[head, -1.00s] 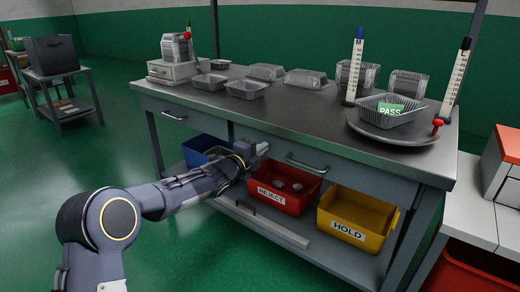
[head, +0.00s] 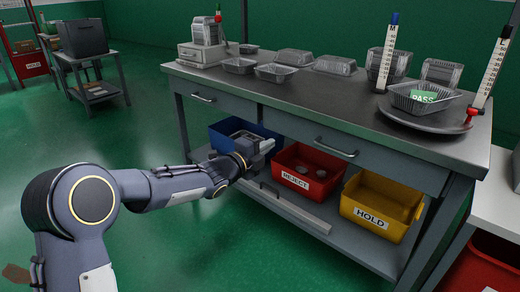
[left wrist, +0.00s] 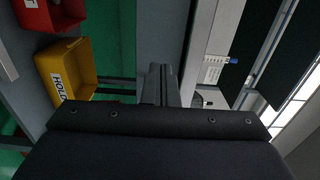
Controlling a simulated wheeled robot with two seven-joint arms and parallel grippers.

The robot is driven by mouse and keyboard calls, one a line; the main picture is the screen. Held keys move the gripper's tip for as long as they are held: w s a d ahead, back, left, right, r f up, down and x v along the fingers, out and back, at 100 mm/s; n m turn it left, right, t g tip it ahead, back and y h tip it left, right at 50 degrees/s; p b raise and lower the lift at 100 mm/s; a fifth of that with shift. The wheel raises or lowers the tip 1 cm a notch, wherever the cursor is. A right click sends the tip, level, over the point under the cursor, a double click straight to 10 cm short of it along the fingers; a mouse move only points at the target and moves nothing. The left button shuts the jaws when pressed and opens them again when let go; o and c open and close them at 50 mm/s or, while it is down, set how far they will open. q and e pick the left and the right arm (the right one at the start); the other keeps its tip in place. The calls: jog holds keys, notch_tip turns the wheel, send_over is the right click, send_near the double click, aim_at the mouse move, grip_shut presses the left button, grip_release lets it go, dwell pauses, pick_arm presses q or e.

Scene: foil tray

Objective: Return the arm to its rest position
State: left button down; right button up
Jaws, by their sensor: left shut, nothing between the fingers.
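My left arm (head: 175,190) reaches in from the left in the head view, its forearm roughly level in front of the bench. My left gripper (head: 266,147) is shut and empty. It stands in front of the lower shelf, near the gap between the blue bin (head: 219,143) and the red REJECT bin (head: 322,187), below the bench top. The gripper hides part of the blue bin. In the left wrist view the shut fingers (left wrist: 157,84) point away from the camera, with nothing between them. My right gripper is in neither view.
The bench top (head: 320,97) carries several foil trays, a scale and a round plate (head: 440,125) holding a tray with a PASS card. The yellow HOLD bin (head: 385,190) is on the shelf; it also shows in the left wrist view (left wrist: 90,62). Green floor (head: 130,130) is open at left.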

pick_arm(q)
jog(key=s+a+n+g+y, duration=0.2)
jog(key=s+a+n+y, duration=0.6)
jog(key=s+a+n, duration=0.85)
jog(key=s+f+n+g+h, duration=0.1)
jog(key=s+f+n+g, duration=0.3)
jog(key=s, duration=1)
jog(key=s+f+n+g, duration=0.3)
jog(key=s+f+n, duration=0.25)
jog(key=s, duration=0.75)
notch_tip(320, 180, up, 35)
jog(key=p, duration=3.5)
jog(key=shift+s+d+n, duration=0.35)
jog(key=shift+d+n, duration=0.05)
jog(key=shift+r, duration=0.1)
